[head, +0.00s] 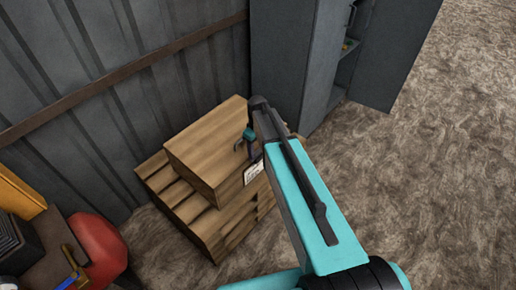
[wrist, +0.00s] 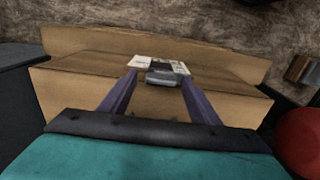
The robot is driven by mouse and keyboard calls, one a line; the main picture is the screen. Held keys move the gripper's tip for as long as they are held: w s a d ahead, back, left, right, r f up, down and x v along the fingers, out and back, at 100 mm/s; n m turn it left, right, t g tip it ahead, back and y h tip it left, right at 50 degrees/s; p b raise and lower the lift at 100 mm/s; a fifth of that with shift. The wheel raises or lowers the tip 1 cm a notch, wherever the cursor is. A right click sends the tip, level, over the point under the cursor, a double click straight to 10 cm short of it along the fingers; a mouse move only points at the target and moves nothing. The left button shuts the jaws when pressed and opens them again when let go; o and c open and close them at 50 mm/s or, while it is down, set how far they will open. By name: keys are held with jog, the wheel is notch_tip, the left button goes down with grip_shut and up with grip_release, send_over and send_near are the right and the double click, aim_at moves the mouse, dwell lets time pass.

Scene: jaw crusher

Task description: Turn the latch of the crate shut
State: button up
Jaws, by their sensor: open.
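The wooden crate (head: 207,160) stands in a corner by the wall, and its top and front also show in the wrist view (wrist: 85,85). A white label (head: 253,172) is on its front. In the wrist view a small grey and dark latch (wrist: 162,76) lies in front of this label (wrist: 143,61). My gripper (head: 246,150) is at the crate's upper front edge. Its two purple fingers (wrist: 160,84) are apart, one on each side of the latch, with nothing clearly gripped. I cannot tell whether they touch the latch. My arm hides the crate's right end in the head view.
A grey cabinet (head: 290,60) with an open door stands behind the crate. A ribbed metal wall (head: 130,80) runs along the left. A red rounded object (head: 98,245) and a cluttered surface are at the lower left. Brown floor (head: 450,150) is free at the right.

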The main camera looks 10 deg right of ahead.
jog(key=shift+c, duration=0.2)
jog(key=c, duration=1)
